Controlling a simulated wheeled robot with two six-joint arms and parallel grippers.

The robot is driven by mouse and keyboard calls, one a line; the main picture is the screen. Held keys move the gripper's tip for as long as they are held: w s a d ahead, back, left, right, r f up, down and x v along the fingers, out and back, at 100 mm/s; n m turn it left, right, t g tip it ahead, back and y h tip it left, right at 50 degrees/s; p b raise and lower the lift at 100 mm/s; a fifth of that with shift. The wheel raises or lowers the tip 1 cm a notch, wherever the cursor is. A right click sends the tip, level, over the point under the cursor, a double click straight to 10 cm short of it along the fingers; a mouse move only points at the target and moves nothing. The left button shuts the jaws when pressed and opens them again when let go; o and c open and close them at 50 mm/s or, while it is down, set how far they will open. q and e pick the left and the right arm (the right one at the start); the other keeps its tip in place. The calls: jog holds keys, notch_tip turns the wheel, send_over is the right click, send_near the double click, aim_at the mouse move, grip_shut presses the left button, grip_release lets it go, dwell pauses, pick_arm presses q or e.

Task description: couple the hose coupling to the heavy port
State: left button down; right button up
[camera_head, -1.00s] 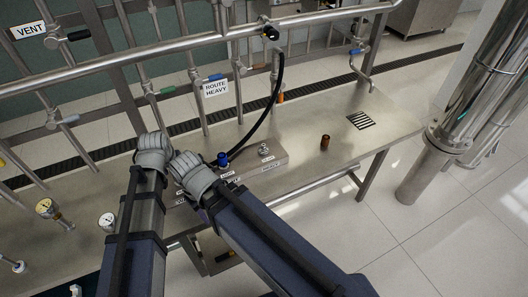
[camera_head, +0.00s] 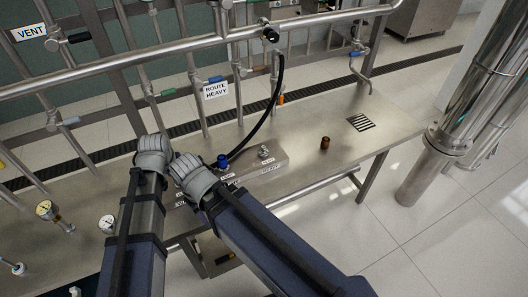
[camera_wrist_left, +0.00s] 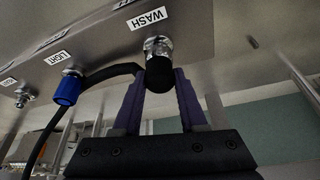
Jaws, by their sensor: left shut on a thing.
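My left gripper (camera_wrist_left: 160,98) shows in the left wrist view, its purple fingers closed around the black hose coupling (camera_wrist_left: 159,74). The coupling is lined up with the metal port labelled WASH (camera_wrist_left: 158,46) and appears to touch it. A black hose (camera_wrist_left: 108,72) runs from the coupling past the blue fitting. In the head view the hose (camera_head: 272,103) rises to the pipe rail. The heavy port (camera_head: 264,152) is a bare metal stub on the port block's right end. My arm hides the left gripper and the WASH port in the head view. No right gripper fingers show.
A blue fitting (camera_head: 222,160) sits on the LIGHT port, between WASH and heavy. A brown cylinder (camera_head: 325,142) stands on the steel bench (camera_head: 300,170) to the right, with clear bench around it. Pipes and valves stand behind; pressure gauges (camera_head: 107,222) are at the left.

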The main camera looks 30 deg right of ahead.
pick_arm(q)
jog(key=shift+r, duration=0.15)
jog(key=shift+r+p, duration=3.6)
jog(key=shift+p, duration=0.1)
jog(key=shift+f, duration=0.1)
jog(key=shift+d, duration=0.1)
